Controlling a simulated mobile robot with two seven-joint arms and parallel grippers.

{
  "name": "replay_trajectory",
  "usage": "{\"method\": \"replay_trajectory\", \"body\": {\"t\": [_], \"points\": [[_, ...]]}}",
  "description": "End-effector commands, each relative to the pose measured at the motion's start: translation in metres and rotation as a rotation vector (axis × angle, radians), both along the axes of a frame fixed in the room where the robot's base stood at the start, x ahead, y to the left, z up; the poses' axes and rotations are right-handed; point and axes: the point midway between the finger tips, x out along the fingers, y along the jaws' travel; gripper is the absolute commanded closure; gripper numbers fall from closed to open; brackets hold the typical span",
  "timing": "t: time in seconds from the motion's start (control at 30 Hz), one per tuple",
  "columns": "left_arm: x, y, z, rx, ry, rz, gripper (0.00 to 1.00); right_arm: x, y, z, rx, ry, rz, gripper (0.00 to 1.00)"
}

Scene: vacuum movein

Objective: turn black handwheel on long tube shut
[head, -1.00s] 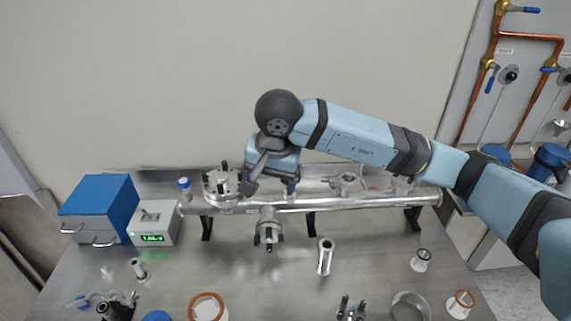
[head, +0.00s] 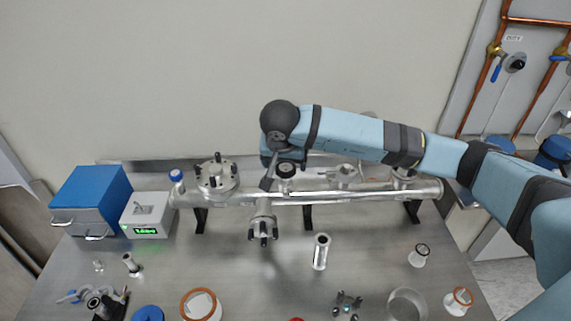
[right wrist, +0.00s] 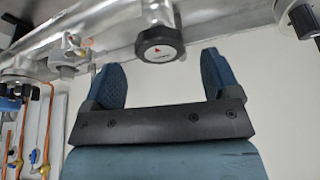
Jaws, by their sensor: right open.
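The black handwheel (head: 286,170) stands on the long silvery tube (head: 330,194), left of its middle. My right gripper (right wrist: 160,72) is open and empty. Its two blue fingers point toward the handwheel, one to each side, with the wheel just beyond the tips. My left gripper is not in view.
A flange with bolts (head: 216,177) and a blue-capped port (head: 177,176) are on the tube's left. A side port (head: 263,225) juts forward below the wheel. A blue box (head: 90,200) and a gauge box (head: 146,215) stand left. Loose fittings lie on the bench front.

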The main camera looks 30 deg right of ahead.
Motion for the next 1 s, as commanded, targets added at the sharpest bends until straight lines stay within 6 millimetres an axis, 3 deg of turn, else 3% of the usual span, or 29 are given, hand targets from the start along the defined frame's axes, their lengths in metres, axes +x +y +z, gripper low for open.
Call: {"method": "replay_trajectory", "body": {"t": [0.2,0.57,0.77,1.0], "points": [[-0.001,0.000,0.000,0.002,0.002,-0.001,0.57,0.007,-0.006,-0.023,0.000,0.001,0.000,0.18],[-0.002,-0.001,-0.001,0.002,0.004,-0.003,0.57,0.009,-0.007,-0.027,0.001,-0.001,0.000,0.18],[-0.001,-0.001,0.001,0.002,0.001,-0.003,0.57,0.009,-0.006,-0.027,0.001,-0.001,0.000,0.64],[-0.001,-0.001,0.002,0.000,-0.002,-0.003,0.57,0.009,-0.006,-0.027,0.001,0.000,-0.009,0.67]]}}
